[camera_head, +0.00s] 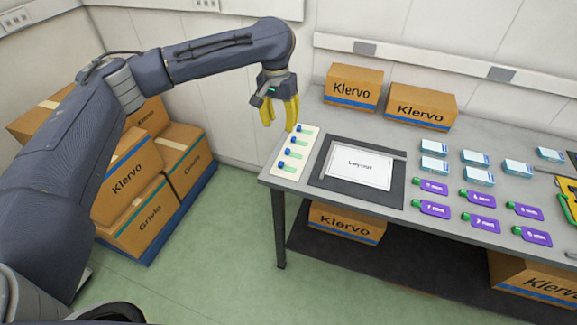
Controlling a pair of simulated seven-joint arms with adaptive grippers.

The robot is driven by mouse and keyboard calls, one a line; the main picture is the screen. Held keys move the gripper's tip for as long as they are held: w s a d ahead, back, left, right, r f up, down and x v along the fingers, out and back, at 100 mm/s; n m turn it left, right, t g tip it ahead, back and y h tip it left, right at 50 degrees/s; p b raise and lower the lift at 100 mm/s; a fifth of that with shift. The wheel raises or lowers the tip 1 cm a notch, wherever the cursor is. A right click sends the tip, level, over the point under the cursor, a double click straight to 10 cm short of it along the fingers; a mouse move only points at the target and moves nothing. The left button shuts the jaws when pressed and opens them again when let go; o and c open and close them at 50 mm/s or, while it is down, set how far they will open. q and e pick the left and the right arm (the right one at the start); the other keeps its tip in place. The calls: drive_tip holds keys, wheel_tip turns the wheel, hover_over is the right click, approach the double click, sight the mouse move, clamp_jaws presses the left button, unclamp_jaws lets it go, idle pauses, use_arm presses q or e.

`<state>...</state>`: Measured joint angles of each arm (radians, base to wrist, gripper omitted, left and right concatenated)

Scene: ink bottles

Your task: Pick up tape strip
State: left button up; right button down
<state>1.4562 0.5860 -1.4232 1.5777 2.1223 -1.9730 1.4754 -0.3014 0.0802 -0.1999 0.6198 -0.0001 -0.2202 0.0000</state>
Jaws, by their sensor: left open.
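Several small pale strips with blue ends, which look like the tape strips (299,142), lie in a column on a white card (280,171) at the left end of the grey table. My left gripper (279,123), with yellow fingers, is open and empty. It points down beside the table's back left corner, just up and left of the topmost strip in the picture. Its height above the table is hard to tell. My right gripper is not in view.
A dark mat (328,178) with a white labelled sheet (358,168) lies right of the card. Cardboard boxes (352,87) stand at the back; more are stacked on the floor at left.

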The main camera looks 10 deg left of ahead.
use_arm(q)
hover_over(281, 162)
drive_tip(key=f, duration=1)
drive_tip(key=shift+s+a+f, duration=0.2)
drive_tip(key=shift+s+f, duration=0.05)
drive_tip(key=shift+f, duration=0.05)
drive_tip(key=shift+w+d+f, duration=0.1)
drive_tip(key=shift+f, duration=1.5)
drive_tip(key=shift+w+d+f, duration=0.1)
drive_tip(key=shift+f, duration=1.45)
drive_tip(key=shift+c, duration=0.2)
drive_tip(key=c, duration=0.8)
